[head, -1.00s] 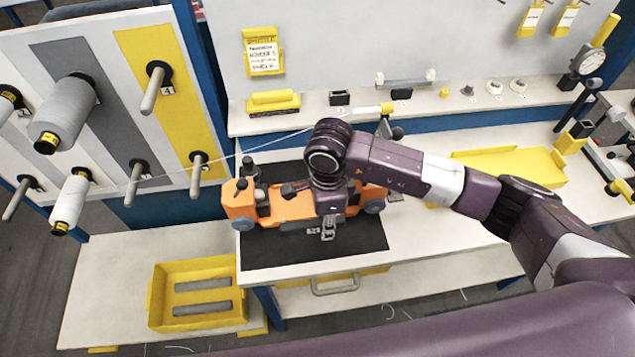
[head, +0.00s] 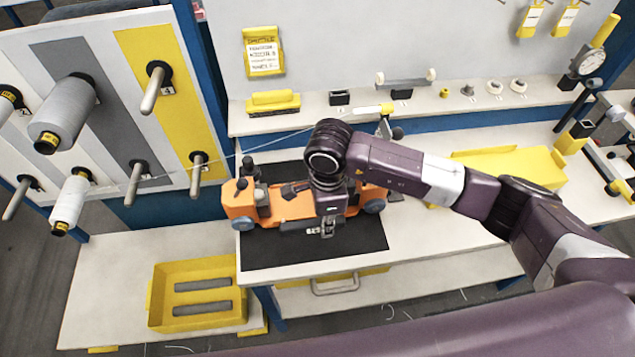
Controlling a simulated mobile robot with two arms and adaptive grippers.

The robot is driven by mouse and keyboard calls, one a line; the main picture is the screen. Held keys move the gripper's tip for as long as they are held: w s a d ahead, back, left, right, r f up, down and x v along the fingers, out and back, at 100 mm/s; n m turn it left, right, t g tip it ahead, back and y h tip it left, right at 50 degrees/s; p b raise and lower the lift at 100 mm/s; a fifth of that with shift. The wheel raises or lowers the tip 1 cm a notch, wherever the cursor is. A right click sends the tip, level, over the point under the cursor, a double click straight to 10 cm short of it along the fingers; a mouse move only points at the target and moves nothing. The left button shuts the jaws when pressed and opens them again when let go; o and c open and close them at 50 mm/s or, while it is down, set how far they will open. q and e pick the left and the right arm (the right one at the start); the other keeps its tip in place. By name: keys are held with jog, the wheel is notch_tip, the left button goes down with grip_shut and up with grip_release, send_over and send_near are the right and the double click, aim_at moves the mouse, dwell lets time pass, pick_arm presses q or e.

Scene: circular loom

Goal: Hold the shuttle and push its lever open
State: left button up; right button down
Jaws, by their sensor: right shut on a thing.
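The orange shuttle (head: 284,206) lies on the black mat (head: 285,247) in the middle of the bench, with grey wheels at its ends and dark fittings on top. My right arm reaches in from the right, over the shuttle's right half. My right gripper (head: 322,228) points down at the shuttle's near side and is shut on the shuttle, though its wrist hides most of the contact. A dark lever-like part (head: 294,189) shows on top of the shuttle, left of my wrist; its exact position is hard to tell. My left gripper is not in view.
A spool rack (head: 110,110) stands at the left; a thread runs from it behind the shuttle. A yellow tray (head: 200,262) sits on the lower shelf, and another yellow tray (head: 505,165) lies right of the shuttle. The back ledge (head: 430,97) holds small parts.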

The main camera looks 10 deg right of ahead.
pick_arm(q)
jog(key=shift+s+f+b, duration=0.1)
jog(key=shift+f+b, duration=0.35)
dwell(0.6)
